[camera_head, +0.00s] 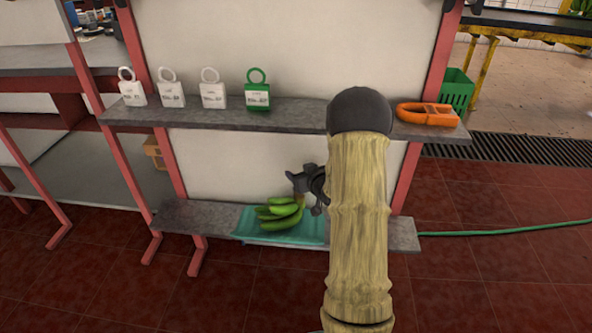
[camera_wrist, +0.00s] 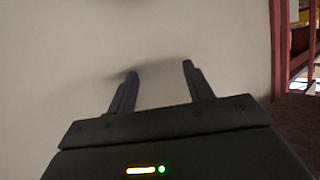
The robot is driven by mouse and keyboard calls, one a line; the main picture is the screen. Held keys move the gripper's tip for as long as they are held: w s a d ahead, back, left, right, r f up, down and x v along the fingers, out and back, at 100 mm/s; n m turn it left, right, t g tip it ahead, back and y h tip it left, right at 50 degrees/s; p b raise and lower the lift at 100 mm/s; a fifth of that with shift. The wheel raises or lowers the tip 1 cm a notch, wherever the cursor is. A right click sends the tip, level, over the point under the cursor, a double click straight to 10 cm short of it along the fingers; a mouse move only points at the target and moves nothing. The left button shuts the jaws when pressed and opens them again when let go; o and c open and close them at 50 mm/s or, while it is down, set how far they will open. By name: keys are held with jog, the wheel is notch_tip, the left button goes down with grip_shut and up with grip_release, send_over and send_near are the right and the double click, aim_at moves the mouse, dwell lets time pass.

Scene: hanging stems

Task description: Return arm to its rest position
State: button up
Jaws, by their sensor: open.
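My gripper (camera_head: 296,182) shows in the head view between the upper and lower shelves, partly behind my sleeved arm (camera_head: 360,210). It is above a bunch of green bananas (camera_head: 279,212), apart from it as far as I can see. My arm rises in the foreground to a dark rounded joint and hides part of both shelves.
The upper grey shelf (camera_head: 300,115) holds white tags (camera_head: 171,94), a green tag (camera_head: 258,95) and an orange tool (camera_head: 428,113). Red posts (camera_head: 428,98) frame the rack. A green crate (camera_head: 457,90) stands behind right. A green hose (camera_head: 505,232) crosses open tiled floor at right.

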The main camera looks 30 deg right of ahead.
jog(key=s+a+r+g+p, duration=0.2)
jog(key=s+a+r+g, duration=0.2)
jog(key=s+a, duration=0.4)
jog(key=s+a+r+g+p, duration=0.2)
jog(key=s+a+r+g, duration=0.1)
jog(key=s+a, duration=0.55)
jog(key=s+a+r+g+p, duration=0.2)
jog(key=s+a+r+g, duration=0.3)
jog(key=s, duration=0.6)
notch_tip(320, 180, up, 37)
jog(key=t+p, duration=0.1)
jog(key=p, duration=3.6)
jog(key=shift+w+a+n, duration=0.15)
jog(key=shift+w+n, duration=0.15)
jog(key=shift+w, duration=0.1)
jog(key=shift+f, duration=0.15)
